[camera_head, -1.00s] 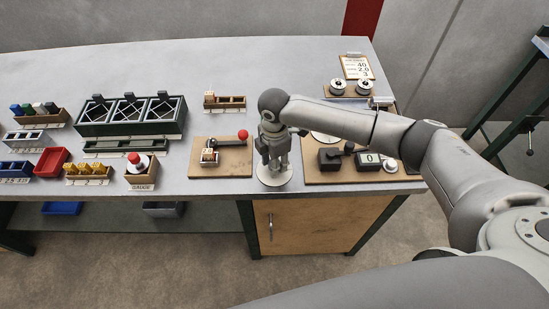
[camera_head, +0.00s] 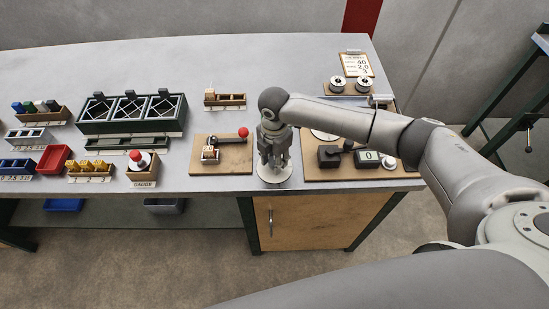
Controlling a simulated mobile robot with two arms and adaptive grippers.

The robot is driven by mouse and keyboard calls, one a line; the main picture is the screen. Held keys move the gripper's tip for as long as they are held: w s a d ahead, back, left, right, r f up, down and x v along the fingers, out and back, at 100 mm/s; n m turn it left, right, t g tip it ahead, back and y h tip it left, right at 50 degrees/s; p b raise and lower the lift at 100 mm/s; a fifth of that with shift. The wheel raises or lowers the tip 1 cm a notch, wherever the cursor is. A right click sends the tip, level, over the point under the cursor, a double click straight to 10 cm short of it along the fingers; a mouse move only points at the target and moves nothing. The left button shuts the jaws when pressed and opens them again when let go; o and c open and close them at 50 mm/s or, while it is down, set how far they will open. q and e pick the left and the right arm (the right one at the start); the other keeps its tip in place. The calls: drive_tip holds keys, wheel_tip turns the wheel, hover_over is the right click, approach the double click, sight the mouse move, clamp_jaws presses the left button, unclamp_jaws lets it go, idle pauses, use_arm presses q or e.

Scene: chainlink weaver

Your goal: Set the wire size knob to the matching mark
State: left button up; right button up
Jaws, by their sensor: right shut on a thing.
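My right gripper (camera_head: 273,163) points down over a white round dial plate (camera_head: 273,175) near the bench's front edge. It is shut on the knob at the dial's middle; the fingers hide the knob and most marks. An order card (camera_head: 356,65) stands at the back right, showing several lines with 40 and 2.0 legible. My left gripper is not in view.
A board with a red-knobbed lever (camera_head: 243,132) lies just left of the dial. A board with a counter reading 0 (camera_head: 367,158) lies to its right. Racks, a red tray (camera_head: 53,159) and a gauge holder (camera_head: 142,170) fill the left side.

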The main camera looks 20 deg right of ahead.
drive_tip(key=o, duration=1.1)
drive_tip(key=shift+c, duration=0.2)
drive_tip(key=shift+r, duration=0.1)
wheel_tip(320, 180, up, 12)
